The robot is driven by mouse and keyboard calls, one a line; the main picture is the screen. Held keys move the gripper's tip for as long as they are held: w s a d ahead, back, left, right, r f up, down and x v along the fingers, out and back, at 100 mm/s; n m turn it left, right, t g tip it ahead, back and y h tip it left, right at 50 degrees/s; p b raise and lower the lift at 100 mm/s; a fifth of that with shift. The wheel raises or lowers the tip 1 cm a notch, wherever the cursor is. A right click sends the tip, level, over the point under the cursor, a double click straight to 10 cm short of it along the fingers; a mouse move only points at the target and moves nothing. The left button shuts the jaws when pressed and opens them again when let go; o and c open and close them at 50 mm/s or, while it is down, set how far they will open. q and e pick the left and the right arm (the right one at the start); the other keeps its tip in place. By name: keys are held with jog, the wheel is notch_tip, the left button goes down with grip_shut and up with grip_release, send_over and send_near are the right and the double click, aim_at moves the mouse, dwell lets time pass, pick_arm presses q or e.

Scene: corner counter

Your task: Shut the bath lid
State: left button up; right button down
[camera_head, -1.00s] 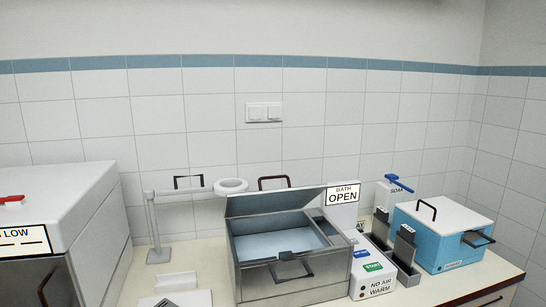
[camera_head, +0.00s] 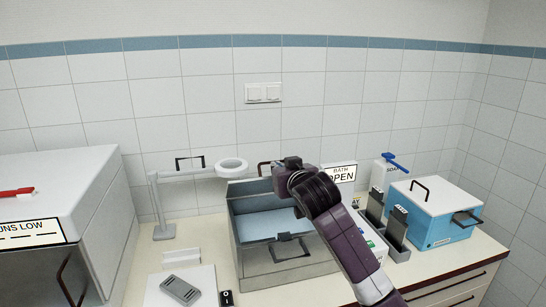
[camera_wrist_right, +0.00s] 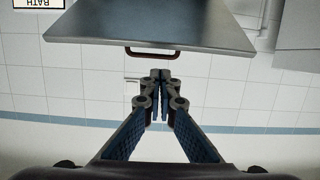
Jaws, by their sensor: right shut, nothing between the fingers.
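The grey metal bath (camera_head: 290,272) stands on the counter with pale blue water inside. Its lid (camera_head: 250,188) is raised at the back, partly hidden behind my right gripper. The lid's dark red handle (camera_head: 262,168) shows beside the gripper. In the right wrist view the lid (camera_wrist_right: 150,25) fills the top, with its handle (camera_wrist_right: 150,53) just beyond the fingertips. My right gripper (camera_wrist_right: 160,75) is shut and empty, apart from the lid as far as I can tell. A sign reading BATH OPEN (camera_head: 340,173) stands behind the bath. My left gripper is not in view.
A large box with a red handle (camera_head: 15,192) stands at left. A blue box (camera_head: 435,215) and a soap dispenser (camera_head: 383,172) are at right. A grey handset (camera_head: 180,290) lies in front.

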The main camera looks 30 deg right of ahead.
notch_tip(320, 180, up, 4)
jog(key=d, duration=0.2)
jog(key=shift+t, duration=0.3)
jog(key=p+x, duration=0.1)
jog(key=x, duration=0.2)
jog(key=p+x, duration=0.2)
jog(key=x, duration=0.2)
jog(key=p+x, duration=0.2)
jog(key=x, duration=0.1)
jog(key=shift+w+a+r, duration=0.25)
jog(key=shift+r, duration=0.05)
jog(key=shift+s+a+f+p, duration=0.1)
jog(key=shift+s+f+p, duration=0.2)
jog(key=shift+f, duration=0.3)
jog(key=shift+s+a+f+p, duration=0.1)
jog(key=shift+s+f+p, duration=0.1)
jog(key=shift+f+p, duration=0.3)
jog(key=shift+s+f, duration=0.55)
jog(key=shift+f, duration=0.25)
jog(key=shift+w+a+f, duration=0.1)
